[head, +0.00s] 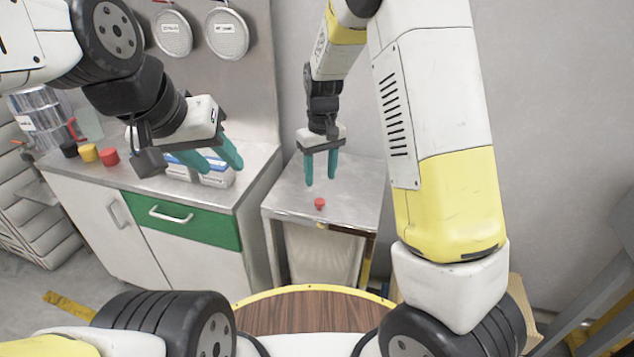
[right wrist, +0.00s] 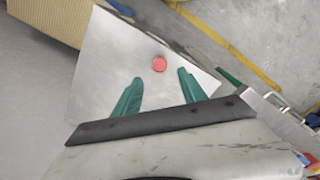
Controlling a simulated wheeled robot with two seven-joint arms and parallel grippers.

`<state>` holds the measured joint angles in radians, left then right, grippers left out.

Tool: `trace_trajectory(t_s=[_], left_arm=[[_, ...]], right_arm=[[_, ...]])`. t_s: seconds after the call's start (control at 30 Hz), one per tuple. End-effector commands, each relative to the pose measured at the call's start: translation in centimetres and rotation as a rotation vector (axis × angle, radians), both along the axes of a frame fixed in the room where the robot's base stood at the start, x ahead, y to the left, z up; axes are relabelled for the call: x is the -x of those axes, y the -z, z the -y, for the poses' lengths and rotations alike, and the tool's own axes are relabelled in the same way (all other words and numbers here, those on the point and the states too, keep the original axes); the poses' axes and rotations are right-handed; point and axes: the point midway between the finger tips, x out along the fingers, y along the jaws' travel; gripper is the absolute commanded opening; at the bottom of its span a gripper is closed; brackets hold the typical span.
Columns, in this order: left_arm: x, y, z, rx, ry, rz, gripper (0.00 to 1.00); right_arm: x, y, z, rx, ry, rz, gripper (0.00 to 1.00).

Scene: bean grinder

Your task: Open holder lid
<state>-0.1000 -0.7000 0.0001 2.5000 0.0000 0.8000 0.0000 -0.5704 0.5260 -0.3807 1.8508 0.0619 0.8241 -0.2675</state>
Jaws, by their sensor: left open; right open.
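A small red knob-like piece (head: 320,204) sits on the grey metal top (head: 285,187) of a low stand. I cannot tell whether this top is the holder lid; it lies flat. My right gripper (head: 321,180) is open and empty, pointing down above the top, behind the red piece. In the right wrist view the red piece (right wrist: 159,65) shows beyond and between the two teal fingers (right wrist: 155,90), apart from both. My left gripper (head: 215,163) is open over the counter on the left, its fingers in front of white boxes (head: 215,180).
The counter (head: 235,185) with a green drawer (head: 185,220) stands left of the stand. Red (head: 109,157), yellow (head: 88,153) and black pieces and a clear container (head: 40,115) are on it. A pale bin (head: 322,255) is under the stand's top. A wooden round surface (head: 310,312) is in front.

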Motion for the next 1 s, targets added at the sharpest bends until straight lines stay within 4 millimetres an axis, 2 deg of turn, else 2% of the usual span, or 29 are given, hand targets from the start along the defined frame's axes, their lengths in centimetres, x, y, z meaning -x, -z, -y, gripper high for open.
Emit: trace_trajectory(t_s=[0.6, 0.97, 1.0], left_arm=[[0.0, 0.0, 0.0, 0.0, 0.0, 0.0, 0.44], [0.0, 0.0, 0.0, 0.0, 0.0, 0.0, 0.44], [0.0, 0.0, 0.0, 0.0, 0.0, 0.0, 0.44]], right_arm=[[-0.3, 8.0, -0.3, 0.016, -0.011, -0.009, 0.49], [-0.3, 8.7, -0.3, 0.016, -0.013, -0.007, 0.49], [-0.3, 8.7, -0.3, 0.016, -0.013, -0.007, 0.43]])
